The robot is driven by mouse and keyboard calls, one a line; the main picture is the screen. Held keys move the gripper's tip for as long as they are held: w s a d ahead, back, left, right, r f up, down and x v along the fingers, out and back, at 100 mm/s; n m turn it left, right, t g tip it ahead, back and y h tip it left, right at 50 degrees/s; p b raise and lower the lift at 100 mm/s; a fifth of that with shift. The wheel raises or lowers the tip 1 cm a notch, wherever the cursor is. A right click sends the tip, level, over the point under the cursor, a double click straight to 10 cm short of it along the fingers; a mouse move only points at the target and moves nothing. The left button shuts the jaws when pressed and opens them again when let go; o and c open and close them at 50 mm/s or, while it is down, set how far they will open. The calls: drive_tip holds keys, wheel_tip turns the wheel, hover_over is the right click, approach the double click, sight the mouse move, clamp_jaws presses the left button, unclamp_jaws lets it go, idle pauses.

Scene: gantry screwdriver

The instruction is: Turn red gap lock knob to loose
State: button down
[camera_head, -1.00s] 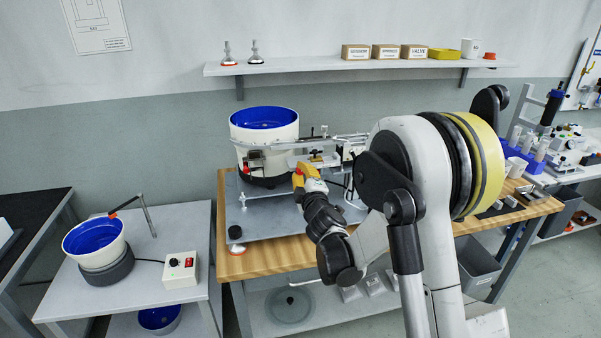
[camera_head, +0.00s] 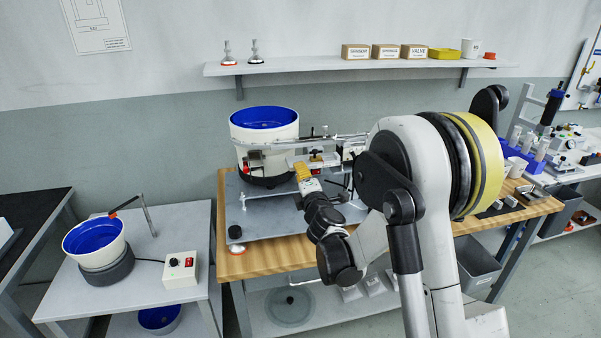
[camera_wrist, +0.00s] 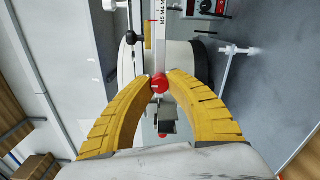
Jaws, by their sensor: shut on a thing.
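The red gap lock knob (camera_wrist: 160,84) sits at the end of a white scale bar (camera_wrist: 157,33) with printed marks in the wrist view. My gripper (camera_wrist: 160,80) has its two yellow fingers closed around the knob, one tip on each side. In the head view my gripper (camera_head: 303,170) is at the front of the feeder rail, beside the white bowl feeder. The knob between the fingertips is hidden in the head view. A grey metal block (camera_wrist: 168,118) lies between the fingers below the knob, and a small red part (camera_wrist: 162,135) shows under it.
The white bowl feeder with blue inside (camera_head: 264,135) stands left of my gripper. A rail (camera_head: 300,142) runs from it to the right.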

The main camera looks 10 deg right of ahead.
idle(0.3)
drive_tip(key=c, duration=1.6)
unclamp_jaws()
drive_tip(key=shift+o, duration=0.2)
drive_tip(key=shift+s, duration=0.1)
drive_tip(key=s, duration=1.2)
